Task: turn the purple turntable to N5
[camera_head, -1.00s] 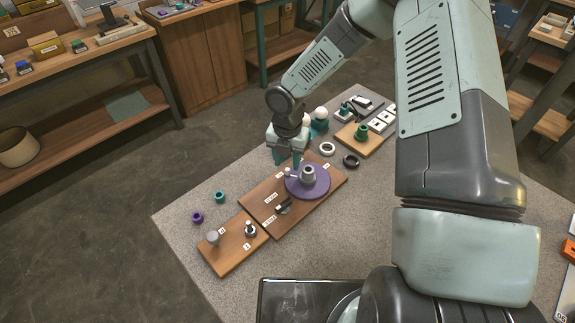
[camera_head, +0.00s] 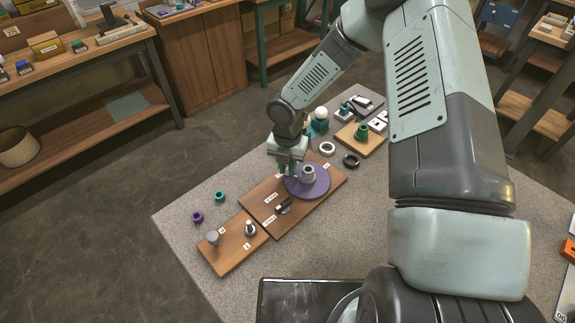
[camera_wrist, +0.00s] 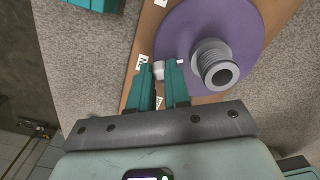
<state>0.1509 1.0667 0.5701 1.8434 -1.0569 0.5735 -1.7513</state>
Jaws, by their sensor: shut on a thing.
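The purple turntable (camera_head: 318,187) is a flat disc on a wooden board, with a grey threaded hub (camera_head: 308,173) at its middle. In the wrist view the turntable (camera_wrist: 200,25) fills the upper right, and the hub (camera_wrist: 217,66) points up at the camera. A small white peg (camera_wrist: 158,70) stands at the disc's rim. My gripper (camera_wrist: 161,72) has its teal fingers shut on this peg, one on each side. In the head view my gripper (camera_head: 288,173) is low at the disc's left edge and hides the peg. White labels (camera_wrist: 140,62) sit beside the rim; their text is not clear.
The wooden board (camera_head: 262,205) also carries a dark clamp-like part (camera_head: 284,206). A smaller board (camera_head: 228,257) with two posts adjoins it. A white ring (camera_head: 327,149) and a black ring (camera_head: 352,161) lie behind. Purple and teal rings lie at left on bare table.

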